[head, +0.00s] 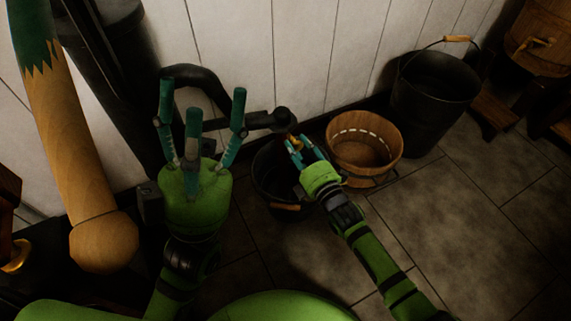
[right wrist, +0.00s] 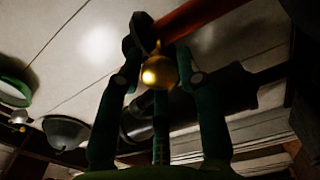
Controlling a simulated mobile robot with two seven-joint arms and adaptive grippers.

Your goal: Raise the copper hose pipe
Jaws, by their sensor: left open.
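The copper hose pipe shows in the right wrist view as a reddish tube (right wrist: 205,16) running to the upper right, with a shiny brass ball (right wrist: 158,73) near its lower end. My right gripper (head: 293,143) is beside the end of a black horizontal pipe, above a dark bucket. In the right wrist view its fingers (right wrist: 160,62) lean inward and close around the brass ball. In the head view the gripper hides most of the copper pipe. My left gripper (head: 200,108) is open and empty, fingers spread upward, in front of the black pipework.
A black pipe (head: 262,121) runs along the white plank wall. A dark bucket (head: 275,190) stands below my right gripper, with a wooden tub (head: 365,143) and a large black bucket (head: 432,95) to the right. The tiled floor at right is clear.

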